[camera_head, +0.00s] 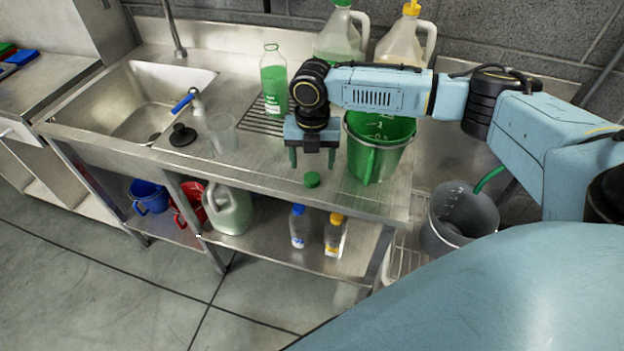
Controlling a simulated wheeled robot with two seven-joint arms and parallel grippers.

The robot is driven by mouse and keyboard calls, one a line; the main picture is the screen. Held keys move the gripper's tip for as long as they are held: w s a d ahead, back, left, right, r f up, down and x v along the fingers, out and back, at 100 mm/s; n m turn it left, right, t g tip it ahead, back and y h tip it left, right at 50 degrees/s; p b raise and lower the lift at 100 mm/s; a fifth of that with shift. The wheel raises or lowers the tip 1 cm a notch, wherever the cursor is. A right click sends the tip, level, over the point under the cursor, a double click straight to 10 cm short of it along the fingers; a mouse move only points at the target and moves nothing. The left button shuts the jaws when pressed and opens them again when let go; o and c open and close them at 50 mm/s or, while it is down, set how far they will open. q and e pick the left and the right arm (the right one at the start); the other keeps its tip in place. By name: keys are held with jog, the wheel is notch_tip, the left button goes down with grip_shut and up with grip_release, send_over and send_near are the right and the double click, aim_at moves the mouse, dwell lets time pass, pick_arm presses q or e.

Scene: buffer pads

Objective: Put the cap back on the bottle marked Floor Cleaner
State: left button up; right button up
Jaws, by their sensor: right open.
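A small green cap (312,180) lies on the steel counter (250,168) near its front edge. My right gripper (312,160) points down just above and behind the cap in the picture. It is open, with nothing between its fingers. A clear bottle of green liquid (274,85) stands upright at the back of the counter, left of my right arm, with no cap on its neck. I cannot read any marking on it, so I cannot tell if it is the Floor Cleaner. My left gripper is not in view.
A green bucket (365,160) stands close right of the gripper. Large jugs (342,38) (405,42) stand behind my arm. A clear beaker (222,134), black plunger-like item (183,135) and sink (135,98) are left. Counter left of the cap is clear.

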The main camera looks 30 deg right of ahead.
aim_at(312, 178)
jog(key=shift+f, duration=0.25)
jog(key=shift+f, duration=0.1)
notch_tip(312, 178, down, 5)
jog(key=shift+w+f, duration=0.1)
dwell(0.3)
jog(key=c, duration=1.1)
